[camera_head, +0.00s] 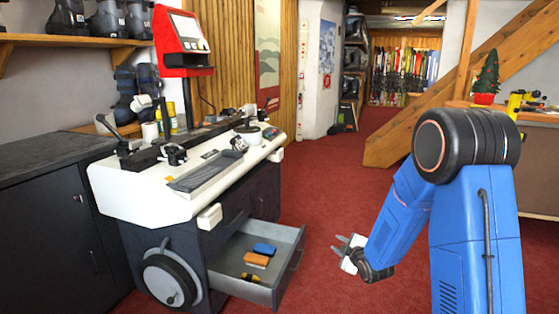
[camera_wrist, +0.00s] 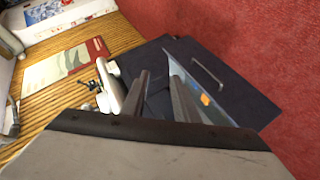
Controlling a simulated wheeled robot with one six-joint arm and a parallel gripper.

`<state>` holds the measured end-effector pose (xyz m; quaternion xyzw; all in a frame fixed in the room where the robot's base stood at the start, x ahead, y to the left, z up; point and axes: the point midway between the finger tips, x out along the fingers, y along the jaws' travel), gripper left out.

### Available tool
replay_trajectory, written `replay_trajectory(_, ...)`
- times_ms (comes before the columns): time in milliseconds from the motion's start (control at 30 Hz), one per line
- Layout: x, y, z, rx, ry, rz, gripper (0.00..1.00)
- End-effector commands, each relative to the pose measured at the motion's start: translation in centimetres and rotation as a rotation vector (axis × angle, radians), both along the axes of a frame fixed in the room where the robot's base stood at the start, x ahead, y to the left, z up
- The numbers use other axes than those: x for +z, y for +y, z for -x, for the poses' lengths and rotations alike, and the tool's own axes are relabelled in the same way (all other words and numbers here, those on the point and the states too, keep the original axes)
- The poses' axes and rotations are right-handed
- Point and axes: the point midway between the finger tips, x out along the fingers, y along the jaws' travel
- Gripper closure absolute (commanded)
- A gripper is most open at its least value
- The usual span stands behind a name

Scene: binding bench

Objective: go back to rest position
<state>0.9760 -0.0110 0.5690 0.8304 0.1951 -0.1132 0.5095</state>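My blue arm reaches down on the right of the head view. My gripper (camera_head: 345,248) hangs over the red carpet, to the right of the open drawer (camera_head: 293,240), and apart from it. In the wrist view my gripper (camera_wrist: 160,90) shows two dark fingers with a gap between them. It is open and nothing shows between the fingers. The drawer, pulled out from the binding bench (camera_head: 140,195), holds a blue block (camera_head: 264,249), an orange block (camera_head: 256,260) and a small yellow and dark item (camera_head: 250,277).
The bench carries a red-framed screen (camera_head: 185,40) and tools on its white top. A dark cabinet (camera_head: 45,220) stands at left. A wooden counter (camera_head: 535,117) with a small plant (camera_head: 487,80) is at right. Open red carpet (camera_head: 340,180) lies between bench and arm.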

Motion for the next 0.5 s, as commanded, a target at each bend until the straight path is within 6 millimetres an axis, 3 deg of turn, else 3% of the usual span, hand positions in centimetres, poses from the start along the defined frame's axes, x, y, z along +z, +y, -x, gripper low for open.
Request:
replay_trajectory(100, 2.6, -0.9, 1.4, -0.05, 0.048, -0.031, 0.73)
replay_trajectory(500, 9.3, -3.6, 8.0, -0.24, 0.224, -0.157, 0.73)
